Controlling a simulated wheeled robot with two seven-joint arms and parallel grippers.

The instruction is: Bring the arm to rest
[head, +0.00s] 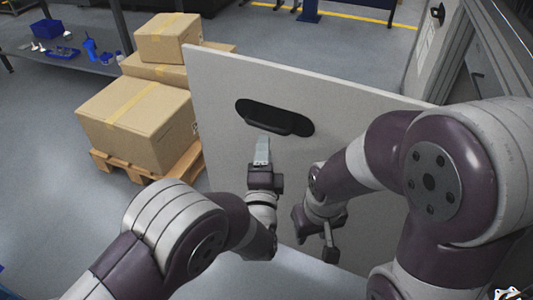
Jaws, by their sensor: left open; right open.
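My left gripper (262,150) is in the middle of the head view, its fingers pointing up just below a dark recessed handle on a grey panel. It is open, and I see nothing between its fingers. I cannot tell whether it touches the panel. My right gripper (329,250) is lower and to the right, in front of the same panel, with its fingers pointing down. It is open, and no held object shows. My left arm (180,235) comes in from the lower left. My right arm (385,140) comes in from the right and hides part of the panel.
The large grey panel (225,90) with its black handle (272,117) stands close in front of both grippers. Cardboard boxes (140,120) sit on a wooden pallet (187,165) to the left. A workbench (75,60) with blue items is at upper left. Floor shows between.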

